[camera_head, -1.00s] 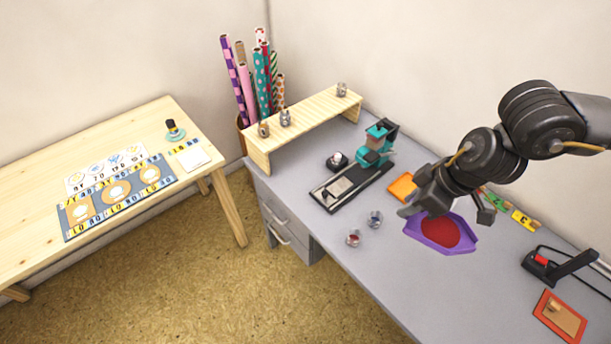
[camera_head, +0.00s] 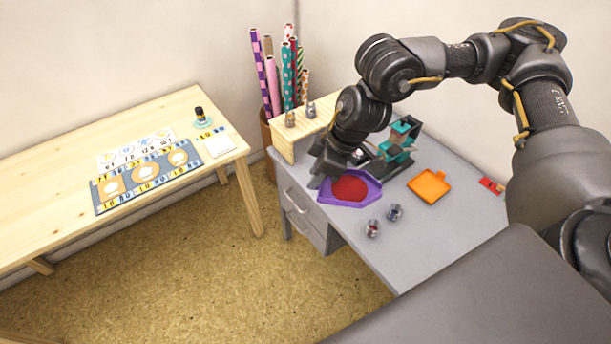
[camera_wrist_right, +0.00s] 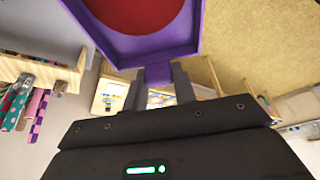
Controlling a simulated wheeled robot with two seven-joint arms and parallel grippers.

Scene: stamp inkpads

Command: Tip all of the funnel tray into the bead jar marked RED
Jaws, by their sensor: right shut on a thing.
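The purple funnel tray (camera_head: 371,198) holds red contents (camera_head: 350,188) and looks about level. My right gripper (camera_head: 318,177) is shut on the tray's handle, at the desk's left end. In the right wrist view, the handle (camera_wrist_right: 158,76) sits between the fingers, with the tray's purple wall (camera_wrist_right: 192,38) beyond them. Two small jars stand on the desk, to the right of and nearer than the tray: one with some red in it (camera_head: 373,229) and a greyish one (camera_head: 394,213). I cannot read their labels. My left gripper is not in view.
An orange tray (camera_head: 429,186) lies on the grey desk (camera_head: 450,222). A teal stamping press (camera_head: 397,145) and a wooden shelf (camera_head: 282,147) stand behind the funnel tray. A wooden table (camera_head: 60,190) is at the left, with floor between.

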